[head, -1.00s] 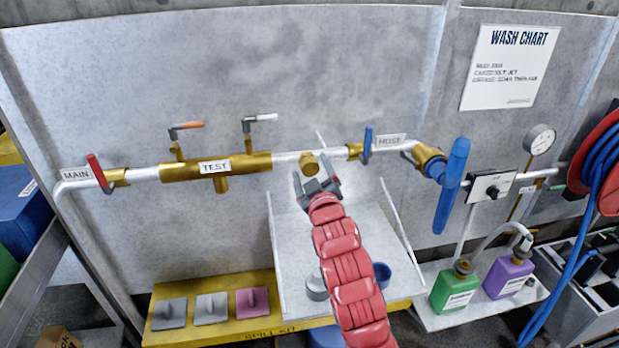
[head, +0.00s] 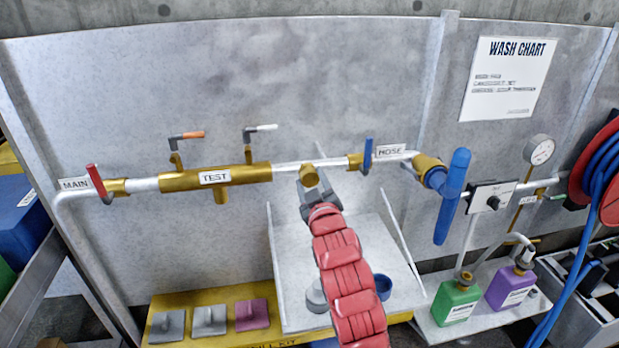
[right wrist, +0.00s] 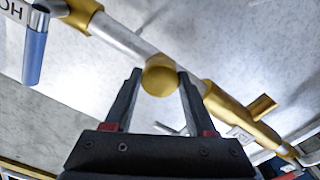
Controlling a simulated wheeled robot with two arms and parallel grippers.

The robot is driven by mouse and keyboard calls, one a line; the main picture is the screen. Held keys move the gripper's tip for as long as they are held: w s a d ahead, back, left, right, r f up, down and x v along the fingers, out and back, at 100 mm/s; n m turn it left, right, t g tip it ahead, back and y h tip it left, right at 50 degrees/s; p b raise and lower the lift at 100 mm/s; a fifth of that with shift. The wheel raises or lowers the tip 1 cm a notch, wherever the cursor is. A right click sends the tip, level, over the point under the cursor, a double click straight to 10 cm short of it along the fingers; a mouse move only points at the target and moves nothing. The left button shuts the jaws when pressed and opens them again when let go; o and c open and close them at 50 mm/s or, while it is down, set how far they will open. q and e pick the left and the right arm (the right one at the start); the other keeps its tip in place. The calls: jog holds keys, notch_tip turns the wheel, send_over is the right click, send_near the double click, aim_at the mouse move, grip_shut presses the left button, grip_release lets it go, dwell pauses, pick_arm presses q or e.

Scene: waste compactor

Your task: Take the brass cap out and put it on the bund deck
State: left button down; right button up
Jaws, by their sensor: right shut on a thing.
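The brass cap (head: 309,177) is a short, round gold piece on the underside of the white pipe, between the TEST block and the HOSE valve. My right gripper (head: 318,183), on the red-sleeved arm, has come up to it from below. In the right wrist view the fingertips (right wrist: 159,76) press the round cap (right wrist: 160,77) from both sides. The cap still appears to be at the pipe; whether it is loose I cannot tell. A yellow deck (head: 180,298), probably the bund deck, lies low in front of the wall. My left gripper is not in view.
A white tray (head: 290,270) with upright sides stands under the pipe, holding a grey cup (head: 316,296) and a blue cup (head: 383,288). Three handled plates sit on the yellow deck's left part. The red MAIN lever (head: 99,184) and blue HOSE lever (head: 368,155) flank the pipework.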

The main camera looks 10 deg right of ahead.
grip_shut()
jog(key=n+p, duration=0.1)
jog(key=n, duration=0.2)
jog(key=shift+r+n+p, duration=0.1)
jog(key=shift+n+p, duration=0.25)
jog(key=shift+n, duration=0.75)
jog(key=shift+r+n+p, duration=0.1)
jog(key=shift+n+p, duration=0.85)
jog(key=shift+n, duration=0.05)
jog(key=shift+s+f, duration=0.1)
jog(key=shift+f, duration=0.1)
